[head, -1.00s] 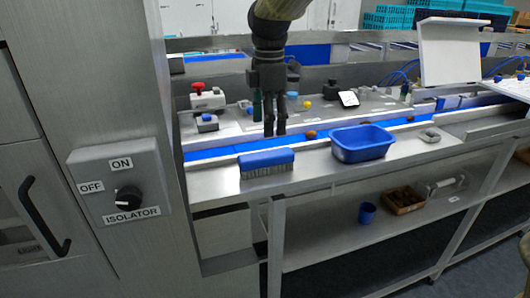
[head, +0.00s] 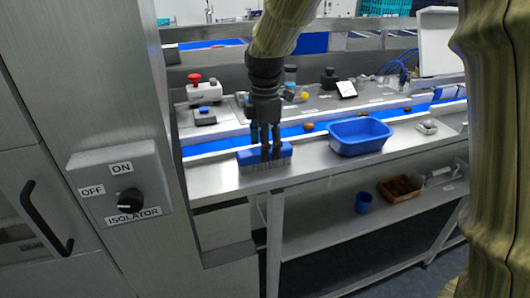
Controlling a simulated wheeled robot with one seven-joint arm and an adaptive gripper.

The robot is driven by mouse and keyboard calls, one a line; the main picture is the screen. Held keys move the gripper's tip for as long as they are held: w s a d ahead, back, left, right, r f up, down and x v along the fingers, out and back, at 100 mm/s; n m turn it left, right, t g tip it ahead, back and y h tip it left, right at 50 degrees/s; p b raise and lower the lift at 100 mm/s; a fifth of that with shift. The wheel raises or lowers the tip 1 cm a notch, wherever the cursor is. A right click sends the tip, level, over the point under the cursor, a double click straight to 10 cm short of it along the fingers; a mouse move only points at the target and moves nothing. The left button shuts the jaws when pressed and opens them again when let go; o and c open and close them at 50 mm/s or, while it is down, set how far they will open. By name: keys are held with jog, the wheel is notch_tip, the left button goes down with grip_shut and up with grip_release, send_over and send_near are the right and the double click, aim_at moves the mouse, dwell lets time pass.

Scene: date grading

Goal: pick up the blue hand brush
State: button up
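The blue hand brush (head: 246,158) lies on the steel ledge at the front of the bench, its blue back up and pale bristles facing front. My gripper (head: 270,158) points down at the brush, and its two dark fingers overlap the middle of the brush in the picture. A narrow gap shows between the fingers, so it looks open. The fingers hide part of the brush's middle. Whether they touch it cannot be told from this view.
A blue tub (head: 358,137) stands to the right of the brush on the same ledge. A blue conveyor belt (head: 215,146) runs behind, with a brown date (head: 308,127) near it. An isolator panel (head: 121,189) is at the left. A lower shelf holds a blue cup (head: 363,203).

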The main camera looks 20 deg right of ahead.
notch_tip(320, 180, down, 2)
jog(key=shift+w+f, duration=0.1)
jog(key=shift+c, duration=0.4)
jog(key=c, duration=1.1)
